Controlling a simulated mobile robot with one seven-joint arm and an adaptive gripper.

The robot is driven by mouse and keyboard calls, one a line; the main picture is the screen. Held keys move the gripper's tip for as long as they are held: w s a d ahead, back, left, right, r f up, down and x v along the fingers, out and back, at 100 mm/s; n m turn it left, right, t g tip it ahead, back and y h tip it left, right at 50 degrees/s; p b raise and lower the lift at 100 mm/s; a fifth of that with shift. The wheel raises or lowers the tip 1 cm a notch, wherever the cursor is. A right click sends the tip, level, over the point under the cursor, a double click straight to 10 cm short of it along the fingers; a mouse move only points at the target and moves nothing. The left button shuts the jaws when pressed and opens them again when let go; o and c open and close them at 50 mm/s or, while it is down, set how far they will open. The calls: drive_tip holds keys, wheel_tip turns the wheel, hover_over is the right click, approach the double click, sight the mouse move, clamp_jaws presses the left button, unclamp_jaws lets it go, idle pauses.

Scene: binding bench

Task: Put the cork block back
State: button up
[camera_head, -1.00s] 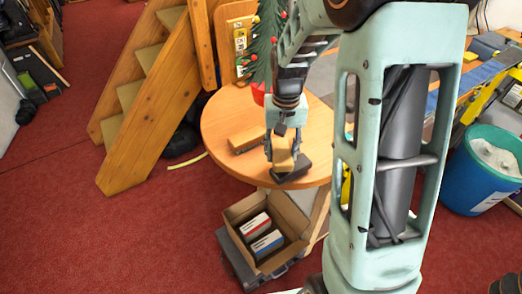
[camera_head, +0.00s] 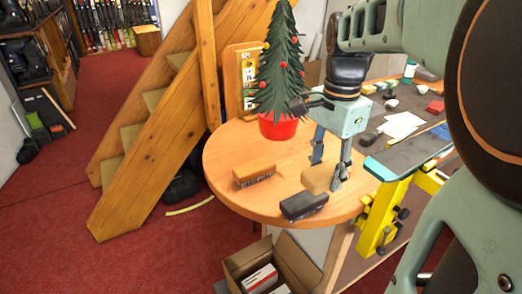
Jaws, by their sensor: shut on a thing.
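The cork block (camera_head: 316,179) is a tan block at the right part of the round wooden table (camera_head: 225,150). My gripper (camera_head: 328,172) points down with its fingers on either side of the block and is shut on it. The block is just behind a dark brush-like block (camera_head: 303,206). I cannot tell whether the cork block touches the tabletop or hangs slightly above it. A wooden brush with dark bristles (camera_head: 253,173) lies to the left on the same table.
A small tree in a red pot (camera_head: 278,126) stands at the table's back, close to my gripper. An open cardboard box (camera_head: 240,262) is below the front edge. A cluttered bench with a yellow clamp (camera_head: 381,215) is at right. The table's left side is clear.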

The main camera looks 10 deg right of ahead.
drive_tip(key=w+a+f, duration=0.3)
drive_tip(key=w+a, duration=0.1)
drive_tip(key=w, duration=0.3)
hover_over(280, 190)
drive_tip(key=s, duration=0.1)
drive_tip(key=f, duration=0.3)
drive_tip(key=f+p, duration=0.1)
drive_tip(key=f, duration=0.1)
drive_tip(key=shift+d+f, duration=0.15)
drive_tip(key=shift+d, duration=0.2)
drive_tip(key=shift+w+a+f, duration=0.3)
drive_tip(key=shift+w+f, duration=0.1)
drive_tip(key=shift+f, duration=0.3)
drive_tip(key=shift+w+f, duration=0.1)
drive_tip(key=shift+f, duration=1.45)
drive_tip(key=shift+f, duration=0.2)
drive_tip(key=o, duration=0.8)
drive_tip(key=shift+o, duration=0.2)
